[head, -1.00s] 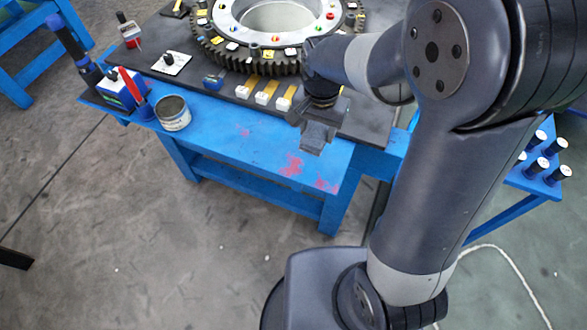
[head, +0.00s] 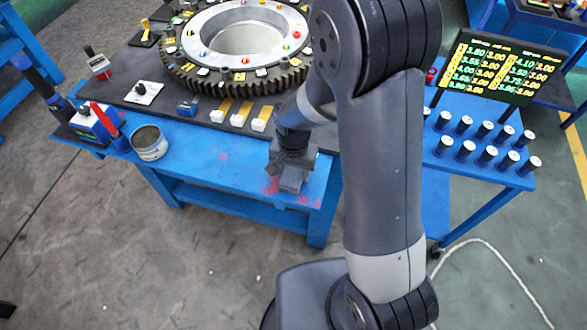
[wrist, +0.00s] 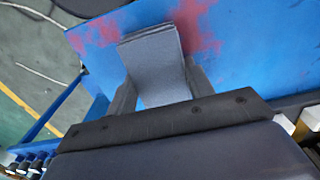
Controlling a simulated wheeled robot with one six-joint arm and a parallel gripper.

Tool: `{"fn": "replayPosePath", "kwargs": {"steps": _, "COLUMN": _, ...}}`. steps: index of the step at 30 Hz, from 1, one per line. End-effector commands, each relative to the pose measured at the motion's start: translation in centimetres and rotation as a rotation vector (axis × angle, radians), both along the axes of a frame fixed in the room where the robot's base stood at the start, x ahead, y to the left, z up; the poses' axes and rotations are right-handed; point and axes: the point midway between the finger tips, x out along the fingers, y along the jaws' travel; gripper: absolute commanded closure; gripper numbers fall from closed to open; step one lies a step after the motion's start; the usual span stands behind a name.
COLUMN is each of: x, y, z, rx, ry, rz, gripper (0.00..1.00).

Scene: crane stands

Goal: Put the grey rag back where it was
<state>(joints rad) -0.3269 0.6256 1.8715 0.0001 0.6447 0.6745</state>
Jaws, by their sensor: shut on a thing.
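The grey rag (wrist: 155,62) is a folded grey block held between the two fingers of my gripper (wrist: 160,92) in the wrist view. Its far end sticks out past the fingertips. In the head view my gripper (head: 292,165) is over the front edge strip of the blue bench (head: 215,165), with the rag (head: 292,181) below it, close to red paint stains. I cannot tell whether the rag touches the bench top.
An open grey tin (head: 149,142) stands at the bench's left front. A dark mat with a large gear ring (head: 190,75) fills the back. White-tipped blocks (head: 240,114) lie behind my gripper. Right, a blue side table (head: 465,170) holds several dark cylinders and a display board (head: 487,67).

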Motion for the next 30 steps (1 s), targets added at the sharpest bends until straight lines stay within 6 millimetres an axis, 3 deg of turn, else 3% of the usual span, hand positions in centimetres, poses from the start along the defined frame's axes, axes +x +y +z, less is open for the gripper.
{"fn": "replayPosePath", "kwargs": {"steps": 5, "x": 0.0, "y": 0.0, "z": -0.4, "rx": 0.0, "ry": 0.0, "rz": 0.0, "gripper": 0.72}}
{"fn": "replayPosePath", "kwargs": {"steps": 6, "x": 0.0, "y": 0.0, "z": -0.4, "rx": 0.0, "ry": -0.001, "rz": 0.0, "gripper": 0.49}}
{"fn": "replayPosePath", "kwargs": {"steps": 13, "x": 0.0, "y": 0.0, "z": -0.3, "rx": 0.0, "ry": 0.0, "rz": 0.0, "gripper": 0.3}}
{"fn": "replayPosePath", "kwargs": {"steps": 23, "x": 0.0, "y": 0.0, "z": 0.1, "rx": 0.0, "ry": 0.0, "rz": 0.0, "gripper": 0.29}}
{"fn": "replayPosePath", "kwargs": {"steps": 30, "x": 0.2, "y": 0.1, "z": 3.0, "rx": 0.003, "ry": -0.007, "rz": 0.0, "gripper": 0.29}}
